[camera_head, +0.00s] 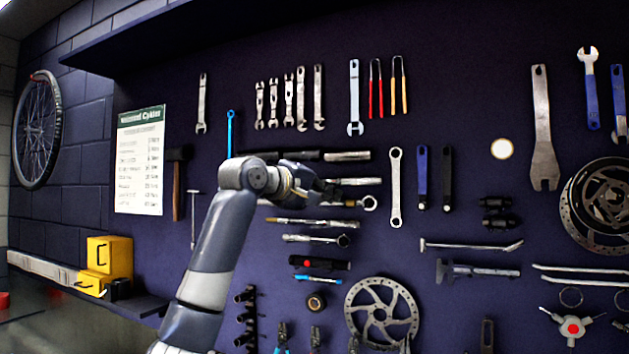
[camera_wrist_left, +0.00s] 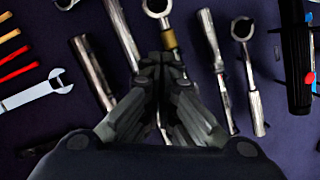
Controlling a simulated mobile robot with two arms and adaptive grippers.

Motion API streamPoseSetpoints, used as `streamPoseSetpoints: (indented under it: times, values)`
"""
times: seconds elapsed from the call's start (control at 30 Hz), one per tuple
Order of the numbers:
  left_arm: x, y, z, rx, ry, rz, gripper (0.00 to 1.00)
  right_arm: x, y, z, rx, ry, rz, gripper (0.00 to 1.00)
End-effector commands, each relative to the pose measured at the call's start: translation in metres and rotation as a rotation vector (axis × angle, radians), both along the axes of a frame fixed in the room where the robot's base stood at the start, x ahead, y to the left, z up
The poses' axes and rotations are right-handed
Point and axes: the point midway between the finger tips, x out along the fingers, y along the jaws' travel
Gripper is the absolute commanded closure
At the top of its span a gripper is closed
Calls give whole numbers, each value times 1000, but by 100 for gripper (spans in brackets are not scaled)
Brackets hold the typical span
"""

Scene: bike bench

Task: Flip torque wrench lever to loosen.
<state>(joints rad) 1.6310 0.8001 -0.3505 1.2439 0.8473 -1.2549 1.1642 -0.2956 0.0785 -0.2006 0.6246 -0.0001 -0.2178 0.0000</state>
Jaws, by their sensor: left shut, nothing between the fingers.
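The tool under my fingers has a round ratchet-like head (camera_head: 369,203) and hangs level on the dark tool board. I take it to be the torque wrench, though I cannot be sure. In the left wrist view its round head (camera_wrist_left: 157,9) lies just past my fingertips, with a brass-coloured collar (camera_wrist_left: 169,40) below it. My left gripper (camera_head: 328,192) is shut and empty, its tips at or close to that collar. In the left wrist view the gripper (camera_wrist_left: 163,62) covers much of the handle. I cannot tell whether it touches, and the lever is not clear. My right gripper is not in view.
Close above hang bar tools (camera_head: 347,156); below are a brass-tipped tool (camera_head: 310,222), another ratchet (camera_head: 315,239) and a black-and-red tool (camera_head: 320,263). A ring spanner (camera_head: 395,187) hangs to the right. A brake disc (camera_head: 382,312) is lower down. The board is crowded around my gripper.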

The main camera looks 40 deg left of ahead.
Motion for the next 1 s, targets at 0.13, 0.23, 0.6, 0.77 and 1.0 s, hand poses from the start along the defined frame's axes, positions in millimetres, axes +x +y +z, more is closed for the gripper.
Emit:
streamPoseSetpoints:
  times: [0.13, 0.23, 0.6, 0.77, 1.0]
  values:
    - [24, -6, -4, 4, 2, -1, 100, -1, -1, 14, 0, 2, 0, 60]
    - [26, -20, -11, 5, 1, -1, 100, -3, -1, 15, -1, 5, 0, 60]
    - [29, -35, -19, 0, 1, 1, 100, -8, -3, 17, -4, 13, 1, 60]
    - [29, -35, -19, 0, 1, 1, 100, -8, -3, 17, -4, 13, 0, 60]
    - [29, -37, -22, -24, -6, 0, 100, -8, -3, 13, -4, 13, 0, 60]
